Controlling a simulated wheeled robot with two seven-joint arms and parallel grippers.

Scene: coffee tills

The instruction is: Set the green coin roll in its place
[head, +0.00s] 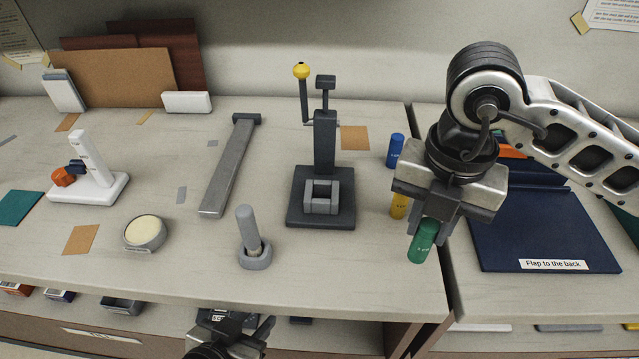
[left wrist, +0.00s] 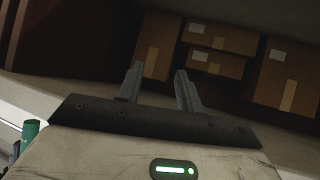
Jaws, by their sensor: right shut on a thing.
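The green coin roll (head: 423,243) is upright but slightly tilted in the head view, at the right end of the left counter. My right gripper (head: 430,222) points down and is shut on its upper part. I cannot tell whether the roll's bottom touches the counter. A yellow roll (head: 398,208) stands just behind it, partly hidden by the gripper, and a blue roll (head: 395,151) stands further back. My left gripper (head: 240,329) is low at the front edge of the counter. In the left wrist view its fingers (left wrist: 158,88) are apart with nothing between them.
A dark lever press (head: 324,150) stands mid-counter. Left of it are a long grey channel (head: 229,170), a grey stamp in a round holder (head: 249,235) and a round cream pad (head: 144,232). A navy folder (head: 540,230) lies right. Bare counter lies between press and rolls.

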